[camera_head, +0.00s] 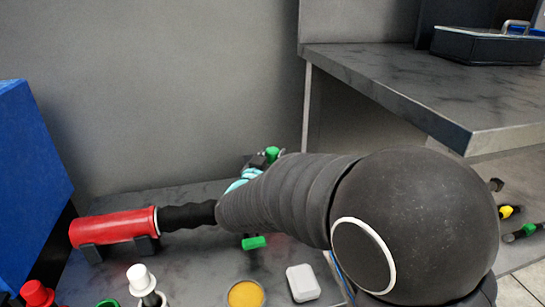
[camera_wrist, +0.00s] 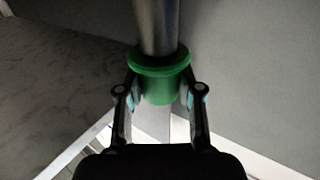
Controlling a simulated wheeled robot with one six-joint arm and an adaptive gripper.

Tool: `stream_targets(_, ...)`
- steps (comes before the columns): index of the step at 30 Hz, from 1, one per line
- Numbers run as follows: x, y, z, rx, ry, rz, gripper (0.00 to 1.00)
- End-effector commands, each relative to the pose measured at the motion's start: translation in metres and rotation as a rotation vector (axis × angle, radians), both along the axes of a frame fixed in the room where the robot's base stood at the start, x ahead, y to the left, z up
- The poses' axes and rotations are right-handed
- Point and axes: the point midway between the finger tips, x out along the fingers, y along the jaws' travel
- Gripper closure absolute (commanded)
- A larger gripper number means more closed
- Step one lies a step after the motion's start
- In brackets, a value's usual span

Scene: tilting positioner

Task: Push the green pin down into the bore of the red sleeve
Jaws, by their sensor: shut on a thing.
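In the wrist view my gripper (camera_wrist: 160,92) has a finger on each side of the green pin (camera_wrist: 158,64), around its green flanged head. A grey metal shaft runs from the head toward the top edge, where its far end is out of frame. In the head view my arm covers most of the gripper area; a green piece (camera_head: 272,153) shows just above the arm. A red cylinder (camera_head: 115,227) lies on its side in a dark cradle at the left; I cannot tell whether it is the red sleeve. No red sleeve or bore shows in the wrist view.
A blue block (camera_head: 30,180) stands at the far left. A white-topped piece (camera_head: 140,277), a yellow disc (camera_head: 245,295), a white box (camera_head: 303,283) and a green piece (camera_head: 254,242) are on the grey table. A raised bench (camera_head: 420,95) is at right.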

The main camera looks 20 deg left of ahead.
Motion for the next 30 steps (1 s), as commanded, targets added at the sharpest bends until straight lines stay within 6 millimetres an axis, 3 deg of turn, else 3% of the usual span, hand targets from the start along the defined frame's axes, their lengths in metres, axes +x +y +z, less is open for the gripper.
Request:
stream_targets(13,0.0,0.0,0.017,0.002,-0.003,0.0,1.0)
stream_targets(30,0.0,0.0,0.018,0.002,-0.003,0.0,1.0)
